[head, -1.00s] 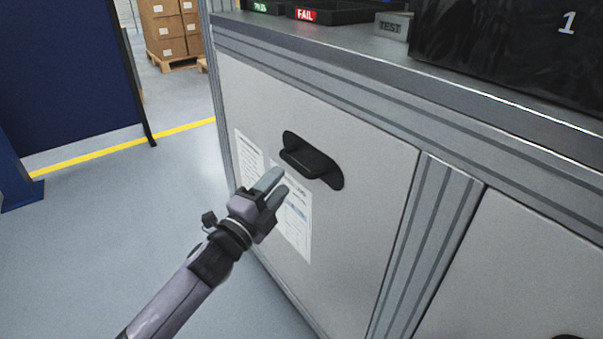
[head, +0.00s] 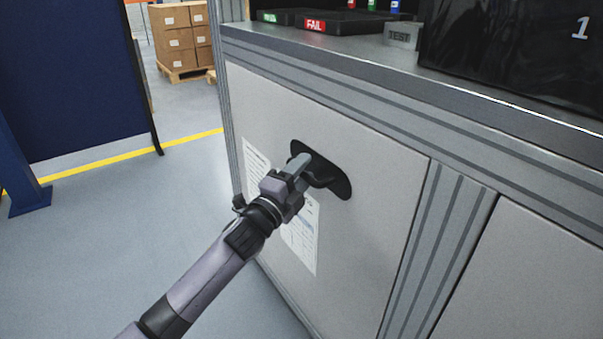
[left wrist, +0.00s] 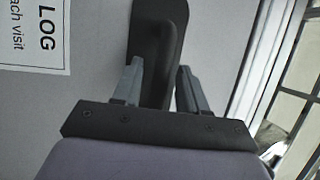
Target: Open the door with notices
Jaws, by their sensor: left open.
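The door with notices (head: 370,210) is a light grey cabinet panel and looks shut. Paper notices (head: 303,244) are fixed to it, and one reading "LOG" shows in the left wrist view (left wrist: 38,35). A black handle (head: 333,180) sits on the door's upper part; it also shows in the left wrist view (left wrist: 160,45). My left gripper (head: 302,168) is at the handle's left part. In the left wrist view its open fingers (left wrist: 158,85) stand on either side of the handle bar. Contact cannot be told. My right gripper is not in view.
The worktop (head: 350,48) above holds a tray with a red FAIL label (head: 315,25), a TEST block (head: 402,36) and a black box (head: 515,55). A second door (head: 530,275) is at right. Floor at left (head: 110,220) is clear up to a blue panel (head: 70,80).

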